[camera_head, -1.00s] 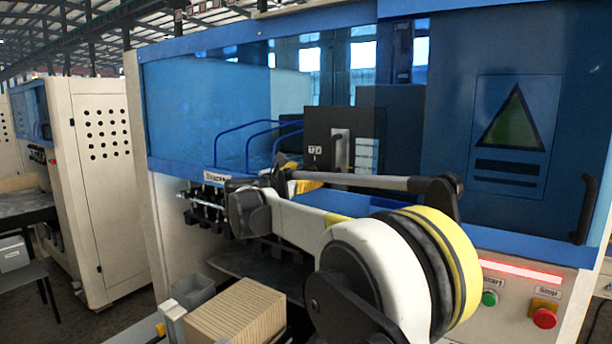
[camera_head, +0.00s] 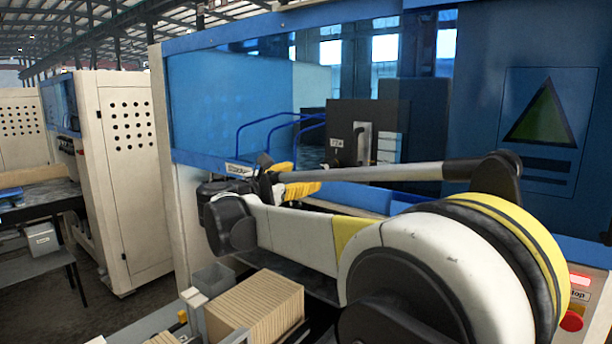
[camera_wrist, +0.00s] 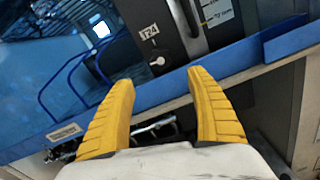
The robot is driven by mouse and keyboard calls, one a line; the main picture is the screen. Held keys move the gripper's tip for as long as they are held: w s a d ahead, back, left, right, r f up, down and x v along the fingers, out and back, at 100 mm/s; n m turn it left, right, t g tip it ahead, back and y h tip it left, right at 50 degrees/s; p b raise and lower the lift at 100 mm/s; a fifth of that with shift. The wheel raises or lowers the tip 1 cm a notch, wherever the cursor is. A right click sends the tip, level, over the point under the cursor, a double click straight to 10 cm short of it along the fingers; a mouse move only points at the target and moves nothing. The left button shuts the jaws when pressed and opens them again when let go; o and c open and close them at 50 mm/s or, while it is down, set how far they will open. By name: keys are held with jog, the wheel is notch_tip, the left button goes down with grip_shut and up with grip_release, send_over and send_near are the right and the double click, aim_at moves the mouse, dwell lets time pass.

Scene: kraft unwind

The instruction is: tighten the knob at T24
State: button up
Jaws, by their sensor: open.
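The T24 label (camera_wrist: 149,31) sits on a dark panel of the blue and cream machine. Below the label in the wrist view is a small pale round knob (camera_wrist: 157,62) with a dark mark. In the head view the dark panel (camera_head: 345,125) stands behind the blue ledge, and the knob is too small to make out. My gripper (camera_wrist: 161,80) is open with its two yellow fingers apart and nothing between them. In the wrist view the fingertips point toward the panel, below the knob and not touching it. My gripper also shows in the head view (camera_head: 312,187), left of and below the panel.
A vertical metal handle (camera_wrist: 190,25) is right of the knob. A blue ledge (camera_wrist: 170,82) crosses in front of the panel. Blue rails (camera_head: 262,132) stand left of the panel. A stack of brown cardboard (camera_head: 255,308) and a grey bin (camera_head: 213,279) lie below my arm.

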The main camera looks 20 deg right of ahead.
aim_at(326, 165)
jog(key=w+d+n+p, duration=0.1)
jog(key=w+d+p, duration=0.1)
jog(key=d, duration=0.1)
jog(key=w+d+n+p, duration=0.2)
jog(key=d, duration=0.1)
jog(key=w+d+n+p, duration=0.2)
jog(key=d+p, duration=0.1)
jog(key=d, duration=0.1)
jog(key=shift+w+r, duration=0.2)
jog(key=shift+r, duration=0.15)
jog(key=c, duration=1.2)
